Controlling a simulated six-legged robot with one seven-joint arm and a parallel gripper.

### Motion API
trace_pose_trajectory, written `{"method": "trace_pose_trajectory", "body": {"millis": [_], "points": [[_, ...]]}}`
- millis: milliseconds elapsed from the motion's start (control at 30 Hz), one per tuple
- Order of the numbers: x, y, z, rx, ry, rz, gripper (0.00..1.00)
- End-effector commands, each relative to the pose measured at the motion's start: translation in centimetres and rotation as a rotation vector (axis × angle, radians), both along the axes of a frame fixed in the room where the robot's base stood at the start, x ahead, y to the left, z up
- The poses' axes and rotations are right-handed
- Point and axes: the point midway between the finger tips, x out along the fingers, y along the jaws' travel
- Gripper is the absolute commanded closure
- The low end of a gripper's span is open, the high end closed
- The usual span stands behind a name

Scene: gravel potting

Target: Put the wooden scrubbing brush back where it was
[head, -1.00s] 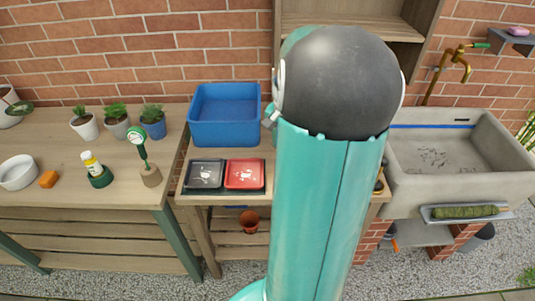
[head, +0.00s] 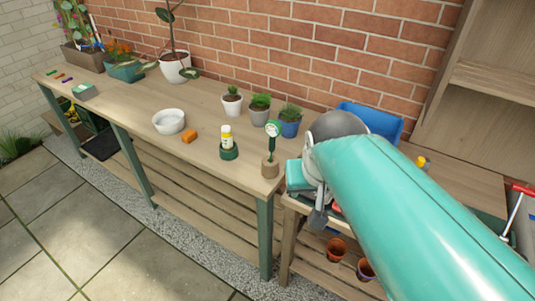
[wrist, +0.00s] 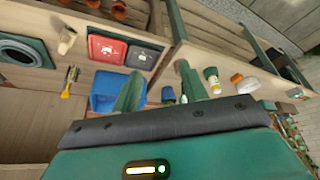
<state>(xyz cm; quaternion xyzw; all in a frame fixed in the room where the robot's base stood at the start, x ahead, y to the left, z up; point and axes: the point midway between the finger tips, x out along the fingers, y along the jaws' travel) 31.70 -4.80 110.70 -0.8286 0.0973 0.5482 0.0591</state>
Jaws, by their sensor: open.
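I cannot make out the wooden scrubbing brush for certain in any view. In the wrist view, a small tan wooden-looking piece (wrist: 66,40) lies on the bench, and a slim yellow-ended tool (wrist: 69,82) lies nearby; neither is clear enough to name as the brush. My gripper (wrist: 160,88) is open and empty, its two green fingers apart above the benches. In the head view my arm hides much of the right bench.
A blue tub (head: 372,120) stands behind my arm. On the left bench are small potted plants (head: 260,108), a white bowl (head: 168,122), an orange block (head: 189,136), a yellow-white bottle (head: 227,137) and a green-headed gauge (head: 272,143). Terracotta pots (head: 336,250) sit below.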

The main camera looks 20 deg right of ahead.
Motion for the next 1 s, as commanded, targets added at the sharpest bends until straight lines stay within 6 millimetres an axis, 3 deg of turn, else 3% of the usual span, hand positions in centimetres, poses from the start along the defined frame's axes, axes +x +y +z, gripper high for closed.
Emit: {"method": "trace_pose_trajectory", "body": {"millis": [100, 233, 800, 867, 1000], "points": [[-1.8, 3.1, 0.3, -0.003, -0.058, 0.141, 0.57], [-2.9, 4.6, 0.3, -0.002, -0.087, 0.217, 0.57], [-3.0, 4.8, 0.2, -0.002, -0.090, 0.228, 0.57], [-3.0, 4.8, 0.2, -0.002, -0.090, 0.228, 0.64], [-3.0, 4.8, 0.3, -0.002, -0.090, 0.228, 0.64]]}}
